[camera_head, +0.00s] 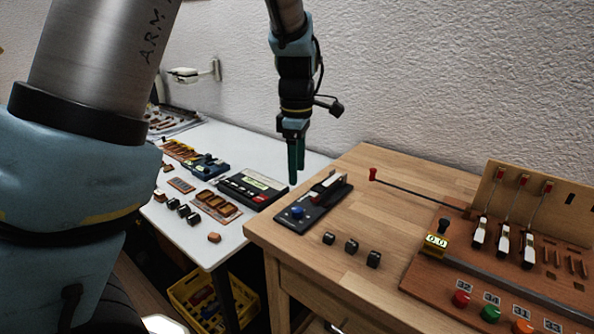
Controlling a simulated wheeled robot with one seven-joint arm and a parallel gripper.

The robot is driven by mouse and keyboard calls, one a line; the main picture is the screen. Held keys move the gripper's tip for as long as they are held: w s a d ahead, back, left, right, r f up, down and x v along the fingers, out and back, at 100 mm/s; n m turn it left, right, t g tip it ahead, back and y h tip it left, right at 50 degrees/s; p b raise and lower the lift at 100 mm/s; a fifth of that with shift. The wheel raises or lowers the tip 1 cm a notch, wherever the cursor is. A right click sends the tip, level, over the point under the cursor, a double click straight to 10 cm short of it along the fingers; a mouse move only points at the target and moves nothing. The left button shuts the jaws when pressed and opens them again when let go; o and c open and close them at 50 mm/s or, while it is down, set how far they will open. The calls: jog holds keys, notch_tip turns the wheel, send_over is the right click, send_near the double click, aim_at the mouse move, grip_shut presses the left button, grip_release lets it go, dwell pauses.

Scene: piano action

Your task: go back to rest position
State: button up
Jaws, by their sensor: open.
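My gripper (296,160) hangs from my arm near the middle of the view, with its green fingers pointing down. It is above the left end of the wooden table (340,272), over the gap towards the white table. The fingers overlap in this view, and nothing shows between them. My upper arm fills the left side of the view.
Several black cubes (351,246) sit on the wooden table. The piano action board (440,270) with coloured buttons and upright hammers stands at the right. A white table (225,236) holds devices and small parts. A yellow crate (176,294) sits below. A textured wall rises behind.

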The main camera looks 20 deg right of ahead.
jog(key=s+a+f+m, duration=0.1)
jog(key=a+m, duration=0.4)
jog(key=a, duration=1)
jog(key=s+a+m+t, duration=0.1)
jog(key=s+a+m, duration=0.2)
jog(key=a, duration=1.2)
jog(key=m, duration=0.3)
jog(key=shift+a+f+m+t, duration=0.3)
jog(key=shift+a+f, duration=0.05)
jog(key=shift+f, duration=0.05)
